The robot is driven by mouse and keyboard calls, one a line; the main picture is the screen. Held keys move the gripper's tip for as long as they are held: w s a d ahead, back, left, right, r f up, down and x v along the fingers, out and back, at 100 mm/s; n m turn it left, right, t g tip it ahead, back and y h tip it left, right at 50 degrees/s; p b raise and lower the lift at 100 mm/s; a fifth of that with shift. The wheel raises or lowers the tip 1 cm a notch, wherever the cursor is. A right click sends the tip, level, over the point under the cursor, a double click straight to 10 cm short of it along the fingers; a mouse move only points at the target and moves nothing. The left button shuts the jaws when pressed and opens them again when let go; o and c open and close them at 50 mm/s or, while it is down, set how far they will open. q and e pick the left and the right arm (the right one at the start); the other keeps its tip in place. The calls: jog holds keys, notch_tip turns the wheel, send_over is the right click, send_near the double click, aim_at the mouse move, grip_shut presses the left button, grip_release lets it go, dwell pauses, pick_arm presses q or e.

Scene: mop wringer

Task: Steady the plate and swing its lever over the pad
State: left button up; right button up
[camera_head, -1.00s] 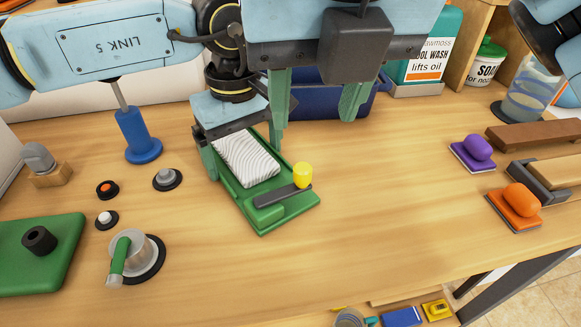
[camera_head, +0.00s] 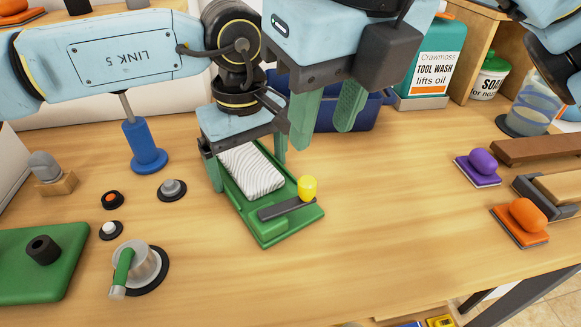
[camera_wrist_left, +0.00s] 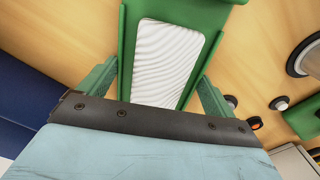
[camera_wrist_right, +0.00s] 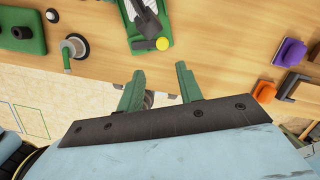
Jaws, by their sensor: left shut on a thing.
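The green plate (camera_head: 272,234) lies on the bench with a white ridged pad (camera_head: 252,172) set in it. Its dark lever (camera_head: 280,208) lies across the near end, clear of the pad, with a yellow knob (camera_head: 308,188) at its right end. My left gripper (camera_head: 247,165) is shut on the plate's far end, a finger on each side; the left wrist view shows the pad (camera_wrist_left: 167,58) between them. My right gripper (camera_head: 322,138) is open and empty, raised above the bench behind the knob. The right wrist view shows the knob (camera_wrist_right: 162,44) beyond its fingers.
A blue bin (camera_head: 345,118) stands behind the grippers. Left are a blue post (camera_head: 145,145), several small knobs, a metal cup with a green handle (camera_head: 123,268) and a green block (camera_head: 40,275). Orange (camera_head: 525,217) and purple (camera_head: 482,163) handled pads sit right.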

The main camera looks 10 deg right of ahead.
aim_at(310, 180)
jog(key=shift+w+f+n+g+y, duration=0.35)
jog(key=shift+w+f+n+y, duration=0.15)
jog(key=shift+f+n, duration=1.45)
jog(key=shift+w+f+n+g+y, duration=0.5)
jog(key=shift+f+n, duration=0.95)
jog(key=shift+n, duration=0.85)
jog(key=shift+w+f+n+g+y, duration=0.3)
jog(key=shift+w+f+n, duration=0.25)
jog(key=shift+f+n, duration=1.4)
jog(key=shift+r, duration=0.25)
